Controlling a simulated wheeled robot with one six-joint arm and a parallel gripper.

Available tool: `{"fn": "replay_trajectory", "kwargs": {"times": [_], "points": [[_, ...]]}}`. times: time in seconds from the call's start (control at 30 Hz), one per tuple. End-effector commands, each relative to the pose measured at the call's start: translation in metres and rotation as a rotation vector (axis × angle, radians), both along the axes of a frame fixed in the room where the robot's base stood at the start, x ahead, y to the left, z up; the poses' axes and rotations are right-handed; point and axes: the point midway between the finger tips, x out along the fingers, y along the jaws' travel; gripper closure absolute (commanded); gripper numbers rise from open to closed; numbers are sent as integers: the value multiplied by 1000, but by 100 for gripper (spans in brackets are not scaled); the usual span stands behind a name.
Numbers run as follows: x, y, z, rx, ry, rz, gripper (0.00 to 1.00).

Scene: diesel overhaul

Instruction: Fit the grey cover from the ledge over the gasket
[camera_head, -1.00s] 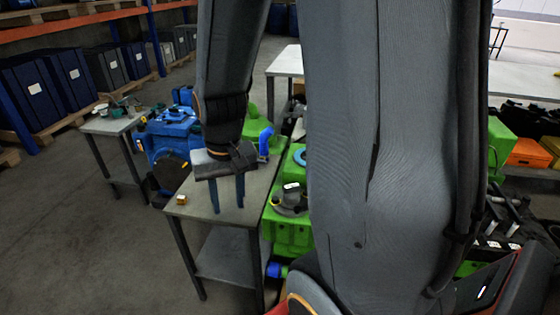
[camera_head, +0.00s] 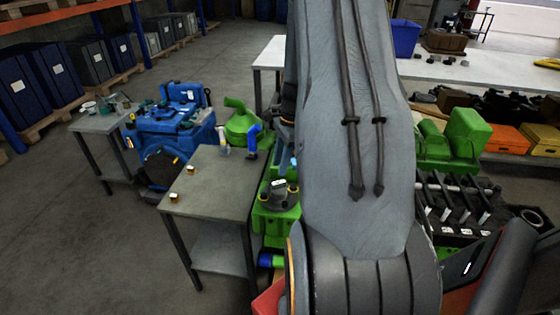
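A dark grey round part (camera_head: 278,196) with yellow-topped pins sits on the front part of the green engine block (camera_head: 282,222), just right of the grey table. It may be the grey cover, but I cannot tell for sure. A small light-blue patch (camera_head: 293,163) behind it, at the edge of my arm, may be part of the gasket; the rest is hidden. My arm fills the middle of the view and covers much of the engine. My gripper is hidden behind it, so what it holds does not show.
The grey table (camera_head: 212,180) carries two small brass-coloured pieces (camera_head: 173,197). A blue engine (camera_head: 177,122) stands behind it, beside a smaller table (camera_head: 100,122). Floor at the left is clear.

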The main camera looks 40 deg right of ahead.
Motion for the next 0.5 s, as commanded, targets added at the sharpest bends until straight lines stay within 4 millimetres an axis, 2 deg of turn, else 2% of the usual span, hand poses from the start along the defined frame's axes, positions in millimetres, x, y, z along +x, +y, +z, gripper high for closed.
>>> {"fn": "replay_trajectory", "kwargs": {"times": [0.5], "points": [[0,1,-56,0,1,3,66]]}}
